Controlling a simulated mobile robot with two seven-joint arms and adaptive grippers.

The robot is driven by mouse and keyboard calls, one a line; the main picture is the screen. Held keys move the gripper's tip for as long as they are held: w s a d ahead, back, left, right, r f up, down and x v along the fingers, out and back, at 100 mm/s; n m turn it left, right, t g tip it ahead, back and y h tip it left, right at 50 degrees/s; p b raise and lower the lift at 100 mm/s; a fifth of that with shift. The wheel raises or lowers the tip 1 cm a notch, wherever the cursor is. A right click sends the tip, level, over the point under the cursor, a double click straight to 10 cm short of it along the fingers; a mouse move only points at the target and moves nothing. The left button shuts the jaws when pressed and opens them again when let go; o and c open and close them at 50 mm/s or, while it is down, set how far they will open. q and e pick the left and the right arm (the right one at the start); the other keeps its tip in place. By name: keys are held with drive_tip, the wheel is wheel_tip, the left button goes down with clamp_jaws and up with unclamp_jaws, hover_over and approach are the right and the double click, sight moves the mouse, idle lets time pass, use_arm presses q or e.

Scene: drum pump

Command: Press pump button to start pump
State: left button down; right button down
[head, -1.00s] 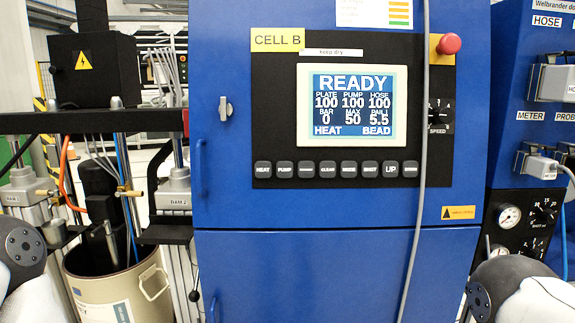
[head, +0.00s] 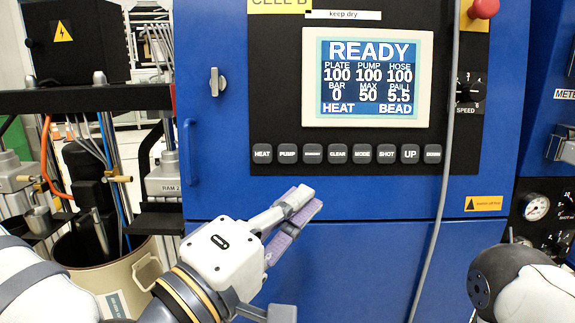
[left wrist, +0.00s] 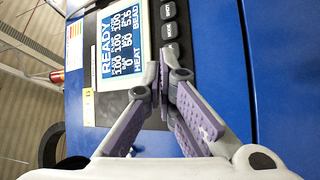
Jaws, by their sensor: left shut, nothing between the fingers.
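The PUMP button (head: 287,154) is a dark key, second from the left in the row under the screen on the blue cabinet. The screen (head: 366,78) reads READY, with PUMP 100. My left gripper (head: 303,200) is shut and empty, in front of the cabinet just below the button row. Its tips point up and right, below the PUMP and third keys in the picture; whether they touch the panel I cannot tell. In the left wrist view the shut fingers (left wrist: 162,68) cover part of the row; the MODE key (left wrist: 168,11) shows beside them. My right gripper is not in view.
A red emergency button (head: 484,8) and a speed knob (head: 467,90) sit right of the screen. A grey cable (head: 445,130) hangs down the panel's front. A small latch (head: 217,82) and blue handle (head: 190,150) stick out at left. A beige drum (head: 120,275) stands lower left.

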sight(288, 154)
use_arm(q)
drive_tip(key=r, duration=0.1)
drive_tip(key=r+t, duration=0.1)
drive_tip(key=r, duration=0.1)
drive_tip(key=shift+w+a+r, duration=0.15)
drive_tip(key=shift+a+r, duration=0.05)
drive_tip(key=shift+a, duration=0.1)
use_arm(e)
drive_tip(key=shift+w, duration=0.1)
